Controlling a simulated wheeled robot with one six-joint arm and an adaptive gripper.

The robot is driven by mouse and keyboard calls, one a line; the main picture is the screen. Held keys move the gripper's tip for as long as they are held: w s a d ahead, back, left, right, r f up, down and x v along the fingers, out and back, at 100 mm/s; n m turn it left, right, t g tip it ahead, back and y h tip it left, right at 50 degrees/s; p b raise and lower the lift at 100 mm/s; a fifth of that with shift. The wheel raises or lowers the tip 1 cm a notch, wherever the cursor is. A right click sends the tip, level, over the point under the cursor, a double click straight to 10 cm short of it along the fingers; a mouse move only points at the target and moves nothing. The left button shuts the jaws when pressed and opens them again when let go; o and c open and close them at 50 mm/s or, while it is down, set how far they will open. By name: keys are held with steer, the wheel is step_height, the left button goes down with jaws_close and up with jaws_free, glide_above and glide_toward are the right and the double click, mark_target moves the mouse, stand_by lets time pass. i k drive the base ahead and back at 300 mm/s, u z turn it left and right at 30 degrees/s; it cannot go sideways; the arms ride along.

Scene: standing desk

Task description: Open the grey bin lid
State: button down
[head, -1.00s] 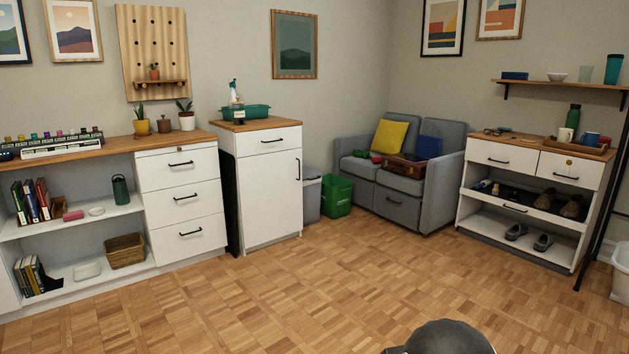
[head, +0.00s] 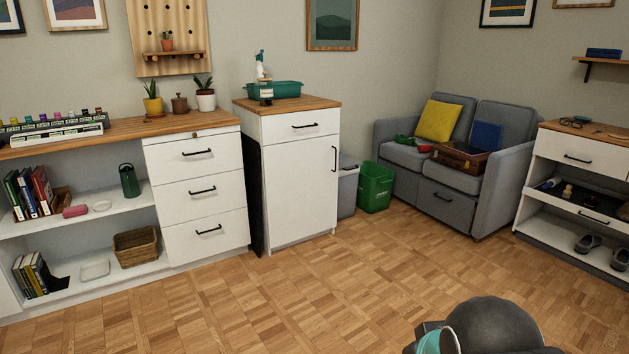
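The grey bin (head: 347,187) stands on the floor against the back wall, between the white cabinet and the green bin. Its left part is hidden behind the cabinet. The grey lid (head: 349,164) on its top looks closed. A dark rounded part of my own arm shows at the bottom right, well apart from the bin and nearer to the camera. My gripper's fingers cannot be made out.
A green open bin (head: 375,187) stands right beside the grey bin. The white cabinet (head: 300,185) stands to its left and the grey sofa (head: 490,200) to its right. The wooden floor (head: 330,285) in front is clear.

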mark_target(345, 162)
steer(key=z, duration=0.15)
steer(key=i, duration=3)
steer(key=z, duration=0.1)
